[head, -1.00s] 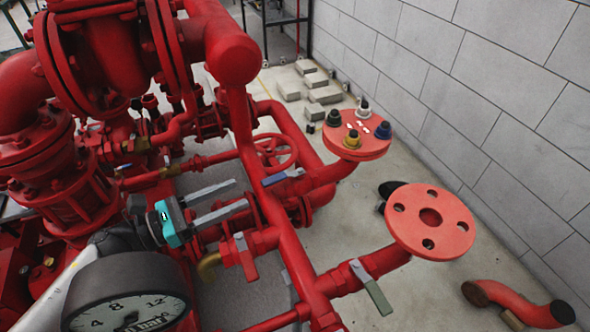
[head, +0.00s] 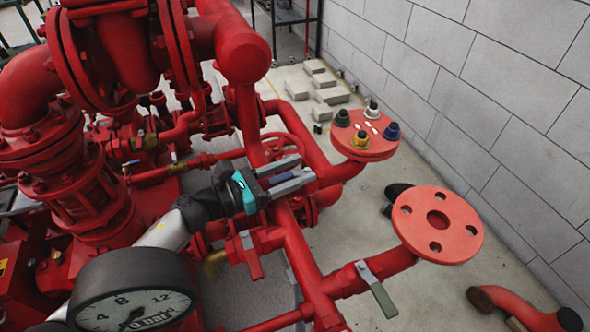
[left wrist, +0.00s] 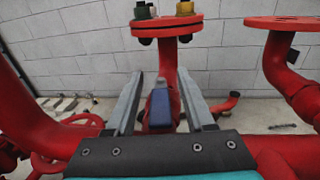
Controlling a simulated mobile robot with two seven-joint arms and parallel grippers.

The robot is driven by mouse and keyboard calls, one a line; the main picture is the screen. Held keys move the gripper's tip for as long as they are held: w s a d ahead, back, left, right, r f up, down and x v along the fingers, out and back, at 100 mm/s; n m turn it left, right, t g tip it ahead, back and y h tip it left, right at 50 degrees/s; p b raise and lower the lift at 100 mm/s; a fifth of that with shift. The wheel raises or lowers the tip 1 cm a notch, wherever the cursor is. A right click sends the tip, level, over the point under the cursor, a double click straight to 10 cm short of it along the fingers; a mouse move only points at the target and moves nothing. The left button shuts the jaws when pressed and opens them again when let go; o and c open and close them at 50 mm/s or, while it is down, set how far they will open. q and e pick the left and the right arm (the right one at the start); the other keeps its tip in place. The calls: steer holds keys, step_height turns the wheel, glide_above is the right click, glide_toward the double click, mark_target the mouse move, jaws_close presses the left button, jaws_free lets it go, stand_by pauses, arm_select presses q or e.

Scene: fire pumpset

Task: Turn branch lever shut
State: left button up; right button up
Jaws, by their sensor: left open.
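A blue-handled lever (left wrist: 161,103) on a red branch pipe lies between the two fingers of my left gripper in the left wrist view. My left gripper (head: 304,170) is open around this lever, with a finger on each side and gaps visible between. In the head view the fingers largely cover the lever. Two other branch levers show in the head view: a red one (head: 250,256) and a green one (head: 378,291). My right gripper is not in view.
A red flange with several coloured caps (head: 366,147) stands just beyond the gripper. A bare red flange (head: 438,224) is to its right. A pressure gauge (head: 133,297) is at lower left. Grey blocks (head: 324,81) lie on the floor by the wall.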

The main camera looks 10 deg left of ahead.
arm_select(q)
steer(key=shift+c, duration=0.3)
jaws_close()
stand_by(1.1)
